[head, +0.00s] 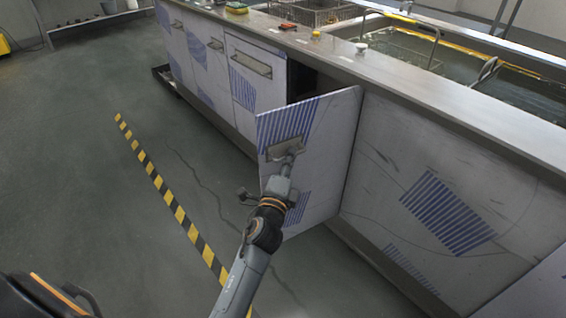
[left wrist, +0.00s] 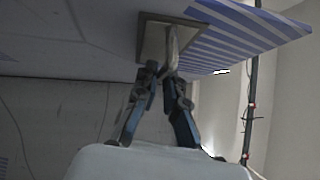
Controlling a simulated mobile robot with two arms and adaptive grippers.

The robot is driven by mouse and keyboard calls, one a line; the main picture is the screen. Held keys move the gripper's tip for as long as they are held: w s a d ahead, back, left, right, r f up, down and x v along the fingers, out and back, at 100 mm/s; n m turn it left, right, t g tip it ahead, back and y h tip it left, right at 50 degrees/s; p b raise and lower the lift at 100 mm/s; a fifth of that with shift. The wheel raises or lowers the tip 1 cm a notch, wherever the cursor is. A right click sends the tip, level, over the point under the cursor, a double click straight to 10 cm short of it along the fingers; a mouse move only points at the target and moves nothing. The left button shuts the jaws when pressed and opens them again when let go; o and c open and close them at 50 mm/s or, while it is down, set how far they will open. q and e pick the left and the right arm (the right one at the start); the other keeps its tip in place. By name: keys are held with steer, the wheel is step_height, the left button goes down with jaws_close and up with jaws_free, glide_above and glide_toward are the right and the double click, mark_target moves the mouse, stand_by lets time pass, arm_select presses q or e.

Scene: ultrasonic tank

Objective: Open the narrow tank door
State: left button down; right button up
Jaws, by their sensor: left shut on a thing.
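The narrow tank door (head: 330,135) is a pale panel with blue stripes, and it stands swung out from the tank front. A dark opening (head: 305,82) shows behind its top edge. The door carries a recessed rectangular handle (head: 272,152), which also shows in the left wrist view (left wrist: 152,40). My left gripper (head: 292,150) is at this handle. In the left wrist view its two fingers (left wrist: 168,72) close together on the handle's edge. The gripper hides part of the handle. My right gripper is not in view.
The steel worktop (head: 400,75) runs above the door, with a wire basket (head: 310,12) and a water-filled tank (head: 500,85) on it. Other closed panels flank the door. The floor (head: 80,180) to the left is clear, with a yellow-black stripe (head: 165,190).

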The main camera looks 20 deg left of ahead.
arm_select(q)
steer(key=shift+d, duration=0.1)
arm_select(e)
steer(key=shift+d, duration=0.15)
arm_select(q)
steer(key=c, duration=1.4)
jaws_free()
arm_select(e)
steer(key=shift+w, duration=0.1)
